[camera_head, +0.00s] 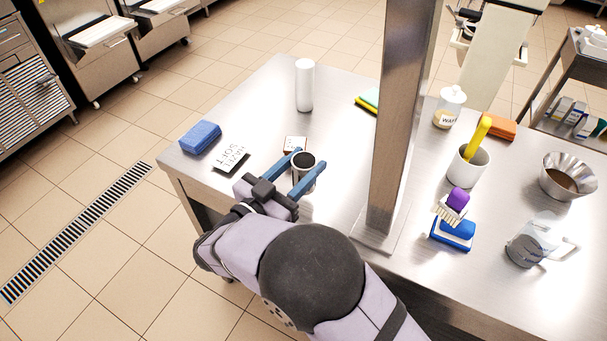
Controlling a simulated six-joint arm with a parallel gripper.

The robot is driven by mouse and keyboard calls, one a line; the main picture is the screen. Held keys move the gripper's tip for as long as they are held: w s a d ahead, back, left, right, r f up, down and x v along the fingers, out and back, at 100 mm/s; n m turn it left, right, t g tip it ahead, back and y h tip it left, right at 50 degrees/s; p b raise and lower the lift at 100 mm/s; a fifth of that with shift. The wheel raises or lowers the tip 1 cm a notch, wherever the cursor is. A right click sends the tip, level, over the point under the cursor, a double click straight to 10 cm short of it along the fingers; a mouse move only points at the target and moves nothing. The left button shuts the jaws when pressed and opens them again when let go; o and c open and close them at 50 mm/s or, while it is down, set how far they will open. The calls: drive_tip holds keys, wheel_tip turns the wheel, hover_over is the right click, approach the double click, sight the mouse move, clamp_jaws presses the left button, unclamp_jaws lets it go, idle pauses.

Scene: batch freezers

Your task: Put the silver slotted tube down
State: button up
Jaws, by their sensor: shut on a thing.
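The silver slotted tube (303,182) is a short, upright metal cylinder with a dark open top. It is over the left part of the steel table. My gripper (306,164) is shut on it, with one blue finger on each side. My arm comes in from the bottom of the picture. I cannot tell whether the tube's base touches the table, and its slots are too small to make out.
A dark card (231,157), a blue sponge (200,137), a small white card (296,143) and a white roll (304,86) are near the tube. A steel post (400,120) stands to the right. Bare tabletop (345,150) lies between tube and post.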

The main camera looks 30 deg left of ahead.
wheel_tip(320, 180, up, 6)
drive_tip(key=shift+r+b, duration=0.1)
drive_tip(key=shift+b, duration=0.25)
wheel_tip(320, 180, up, 5)
drive_tip(key=p, duration=0.5)
drive_tip(key=shift+r, duration=0.1)
drive_tip(key=shift+w+d, duration=0.15)
drive_tip(key=shift+w, duration=0.1)
drive_tip(key=w+d+f+m+g+h+b, duration=0.2)
drive_tip(key=w+d+m+g+h+b, duration=0.3)
drive_tip(key=w+d, duration=0.45)
drive_tip(key=w+d+f+m+g+h+b, duration=0.2)
drive_tip(key=w+d+m+g+h, duration=0.25)
drive_tip(key=w+d+h, duration=0.45)
wheel_tip(320, 180, down, 8)
drive_tip(key=d+y, duration=0.1)
drive_tip(key=shift+s+f+t+y+p, duration=0.15)
drive_tip(key=shift+s+t+y+p, duration=0.15)
drive_tip(key=shift+s+t+p, duration=0.1)
